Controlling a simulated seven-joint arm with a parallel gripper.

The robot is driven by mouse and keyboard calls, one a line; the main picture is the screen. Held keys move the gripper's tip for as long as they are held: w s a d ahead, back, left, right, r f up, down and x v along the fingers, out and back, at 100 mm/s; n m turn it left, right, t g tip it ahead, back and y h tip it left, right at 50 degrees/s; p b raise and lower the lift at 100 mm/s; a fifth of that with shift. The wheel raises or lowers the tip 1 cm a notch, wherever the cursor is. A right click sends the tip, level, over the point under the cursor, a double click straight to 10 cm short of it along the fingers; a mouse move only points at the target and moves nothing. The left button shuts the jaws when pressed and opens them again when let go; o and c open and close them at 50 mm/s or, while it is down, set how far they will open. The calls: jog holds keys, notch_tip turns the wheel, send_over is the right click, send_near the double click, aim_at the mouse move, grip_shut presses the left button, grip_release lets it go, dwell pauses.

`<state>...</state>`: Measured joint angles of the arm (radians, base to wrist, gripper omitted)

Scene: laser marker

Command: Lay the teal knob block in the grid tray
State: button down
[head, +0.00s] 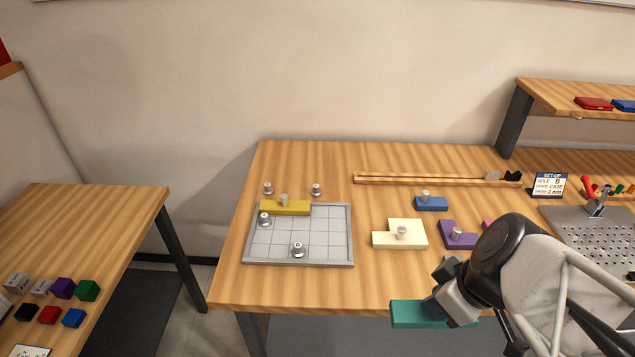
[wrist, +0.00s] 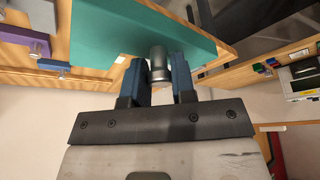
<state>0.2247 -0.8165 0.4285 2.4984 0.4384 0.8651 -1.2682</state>
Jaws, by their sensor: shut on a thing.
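The teal knob block (head: 415,313) hangs from my gripper (head: 440,304) near the table's front edge in the head view. In the wrist view the block (wrist: 120,35) shows as a broad teal slab, and my gripper (wrist: 159,80) has its blue fingers on either side of the grey knob (wrist: 158,60). The grid tray (head: 300,264) lies to the left on the table, apart from the block. A yellow knob block (head: 294,209) lies along the tray's back left.
Cream (head: 386,240), blue (head: 433,204) and purple (head: 455,227) knob blocks lie right of the tray. Two metal pegs (head: 316,190) stand behind it. A wooden rail (head: 430,180) runs along the back. A perforated plate (head: 590,235) is at right.

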jog(key=w+a+f, duration=0.3)
jog(key=w+a, duration=0.6)
jog(key=w+a+f, duration=0.4)
jog(key=w+a, duration=0.5)
jog(key=a, duration=0.1)
jog(key=shift+w+a, duration=0.15)
jog(key=shift+a, duration=0.05)
jog(key=shift+w+a+f, duration=0.2)
jog(key=shift+w+a, duration=0.8)
jog(key=shift+w, duration=1.5)
jog(key=shift+w+a+f, duration=0.25)
jog(key=shift+w+a, duration=0.7)
jog(key=shift+w, duration=1.5)
jog(key=shift+w+a+f, duration=0.2)
jog(key=shift+w+a, duration=0.8)
jog(key=shift+w, duration=1.5)
jog(key=shift+f, duration=1.75)
jog(key=shift+f, duration=0.2)
